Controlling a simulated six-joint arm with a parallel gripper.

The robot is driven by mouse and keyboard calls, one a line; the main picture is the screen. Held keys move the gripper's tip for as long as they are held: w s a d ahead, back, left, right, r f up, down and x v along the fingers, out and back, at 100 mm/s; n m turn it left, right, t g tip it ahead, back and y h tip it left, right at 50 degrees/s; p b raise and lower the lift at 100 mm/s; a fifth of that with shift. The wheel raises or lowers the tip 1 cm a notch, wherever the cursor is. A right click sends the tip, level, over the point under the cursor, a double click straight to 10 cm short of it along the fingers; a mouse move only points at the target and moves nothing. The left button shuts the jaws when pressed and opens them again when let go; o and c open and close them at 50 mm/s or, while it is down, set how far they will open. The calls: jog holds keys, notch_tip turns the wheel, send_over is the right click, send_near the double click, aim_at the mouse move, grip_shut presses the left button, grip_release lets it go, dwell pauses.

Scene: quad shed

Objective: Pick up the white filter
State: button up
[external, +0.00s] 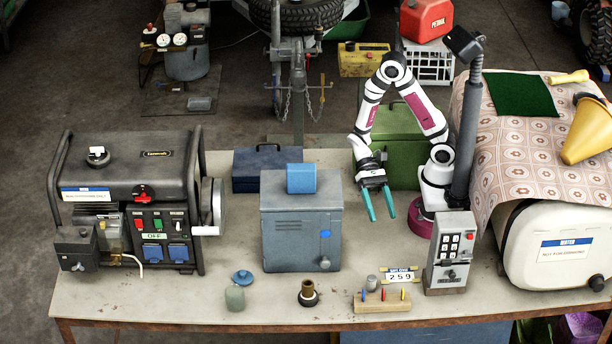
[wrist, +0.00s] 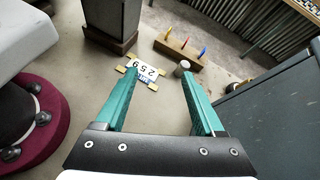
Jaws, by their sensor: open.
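A small pale grey-white cylinder (external: 372,282) stands upright near the front edge of the table, just behind a wooden block; it looks like the white filter. In the wrist view this pale cylinder (wrist: 182,68) is beyond the tip of the right finger. My gripper (external: 381,217) has teal fingers spread apart with nothing between them. It hangs above the table, to the right of the blue-grey cabinet and behind the cylinder. In the wrist view my gripper (wrist: 158,75) is apart from the cylinder.
A wooden block (external: 383,304) with coloured pegs is in front of the cylinder. A number plate (external: 402,276) lies to its right, beside a grey keypad box (external: 451,253). The blue-grey cabinet (external: 300,235) stands left of my gripper.

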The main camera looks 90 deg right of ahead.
jog(key=w+f+m+t, duration=0.1)
jog(key=f, duration=0.1)
jog(key=f+m+t+y, duration=0.1)
jog(key=f+m, duration=0.1)
jog(key=w+f+m+t+y, duration=0.1)
jog(key=f+m, duration=0.1)
jog(key=f, duration=0.1)
jog(key=shift+w+a, duration=0.25)
jog(key=shift+w, duration=0.05)
jog(key=shift+a+f+m, duration=0.2)
jog(key=shift+f+m, duration=0.1)
send_near(372, 277)
jog(key=a+f, duration=0.1)
jog(key=s+a+f, duration=0.1)
jog(key=a+f, duration=0.1)
jog(key=shift+a+f, duration=0.15)
jog(key=shift+a, duration=0.15)
jog(key=a, duration=0.5)
jog(key=shift+w+a+f, duration=0.15)
jog(key=shift+w, duration=0.1)
jog(key=shift+a+f, duration=0.15)
jog(key=shift+a, duration=0.3)
grip_shut()
